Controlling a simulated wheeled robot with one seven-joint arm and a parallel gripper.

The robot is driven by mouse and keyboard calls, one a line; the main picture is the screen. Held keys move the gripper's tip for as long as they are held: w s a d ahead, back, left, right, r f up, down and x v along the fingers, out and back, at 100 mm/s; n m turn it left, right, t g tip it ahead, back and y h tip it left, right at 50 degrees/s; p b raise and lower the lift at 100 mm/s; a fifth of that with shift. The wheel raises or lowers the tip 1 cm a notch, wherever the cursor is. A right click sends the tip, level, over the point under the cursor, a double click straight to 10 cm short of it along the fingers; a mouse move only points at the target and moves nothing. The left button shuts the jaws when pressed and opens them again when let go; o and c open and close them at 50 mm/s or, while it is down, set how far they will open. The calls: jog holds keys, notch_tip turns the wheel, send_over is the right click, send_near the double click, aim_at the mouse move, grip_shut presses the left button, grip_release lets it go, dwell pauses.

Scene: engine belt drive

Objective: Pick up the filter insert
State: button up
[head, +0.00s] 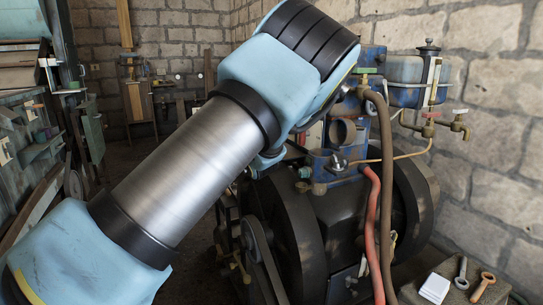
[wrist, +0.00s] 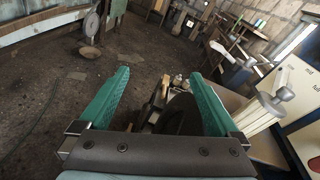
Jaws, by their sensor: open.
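I cannot make out the filter insert with certainty in either view. My gripper (wrist: 160,75) shows in the wrist view with its two green fingers wide apart and nothing between the tips. Beyond and below the fingers is a dark wheel-like part (wrist: 182,112), partly hidden by the right finger. In the head view, the engine (head: 335,225) stands right of centre, with a blue tank (head: 405,78) and a smaller blue housing (head: 335,165) on it. My arm crosses in front of the engine, and my gripper is hidden there.
A low stone-like block at the lower right of the head view bears a white item (head: 435,287), a grey wrench (head: 461,273) and a brown tool (head: 483,287). A red hose (head: 372,215) and brown pipe hang before the engine. A brick wall stands behind. Shelves (head: 40,140) stand left.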

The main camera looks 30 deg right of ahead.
jog(key=s+d+m+h+b, duration=0.1)
jog(key=s+d+m+h, duration=0.25)
jog(key=d, duration=0.45)
jog(key=s+d+m+h, duration=0.3)
jog(key=d+m, duration=0.1)
jog(key=d, duration=0.3)
jog(key=shift+t, duration=0.3)
jog(key=p+x, duration=0.1)
jog(key=x, duration=0.2)
jog(key=r+p+x, duration=0.1)
jog(key=x, duration=0.1)
jog(key=p+x, duration=0.1)
jog(key=x, duration=0.2)
jog(key=shift+w+r, duration=0.2)
jog(key=shift+w, duration=0.15)
jog(key=shift+w+d+f, duration=0.1)
jog(key=shift+w+d, duration=0.25)
jog(key=shift+w, duration=0.3)
jog(key=c, duration=1.5)
